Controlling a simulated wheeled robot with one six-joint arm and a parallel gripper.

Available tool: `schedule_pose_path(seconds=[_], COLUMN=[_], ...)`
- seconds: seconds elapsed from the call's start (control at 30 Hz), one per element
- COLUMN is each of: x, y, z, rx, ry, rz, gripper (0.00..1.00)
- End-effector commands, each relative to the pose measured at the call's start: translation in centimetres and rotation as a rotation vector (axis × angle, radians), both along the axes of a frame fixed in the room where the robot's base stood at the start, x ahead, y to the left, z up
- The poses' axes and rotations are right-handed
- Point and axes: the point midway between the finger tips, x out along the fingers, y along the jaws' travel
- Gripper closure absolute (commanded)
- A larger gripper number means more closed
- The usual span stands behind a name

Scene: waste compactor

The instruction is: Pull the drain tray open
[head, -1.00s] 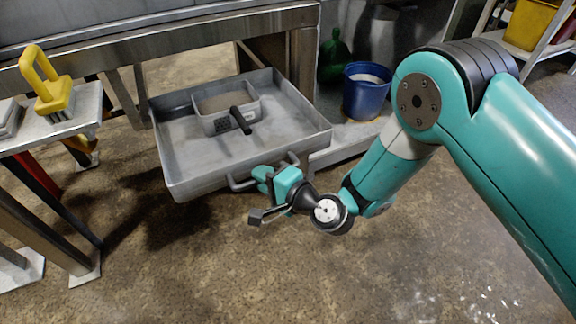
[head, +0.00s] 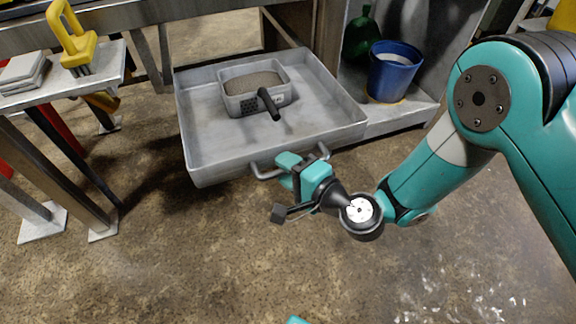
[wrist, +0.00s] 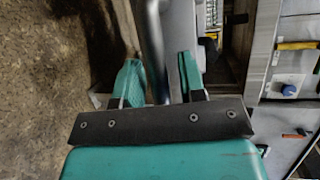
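The drain tray (head: 215,150) is a wide shallow grey metal tray, pulled out from under the bench, with a bar handle on its front. My gripper (head: 290,165) is at the right part of the handle (head: 262,172). In the wrist view the handle bar (wrist: 153,45) passes between my two fingers (wrist: 160,75). The bar lies close to the left finger, and a narrow gap shows on its right.
A grey basket (head: 236,98) of dark grains with a black handle sits in the tray. A stand with a yellow handle tool (head: 78,50) is at left. A blue bucket (head: 393,75) and green bottle (head: 360,38) stand on the low shelf. The floor in front is clear.

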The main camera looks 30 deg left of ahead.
Motion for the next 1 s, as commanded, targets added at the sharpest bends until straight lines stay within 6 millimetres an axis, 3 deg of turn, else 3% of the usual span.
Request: schedule_pose_path(seconds=[0.37,1.0], x=[0.1,-1.6], y=[-0.4,-6.4], z=[0.0,0.4], rx=[0.0,0.001], ry=[0.001,-0.004], rz=[-0.006,-0.009], gripper=[0.58,0.58])
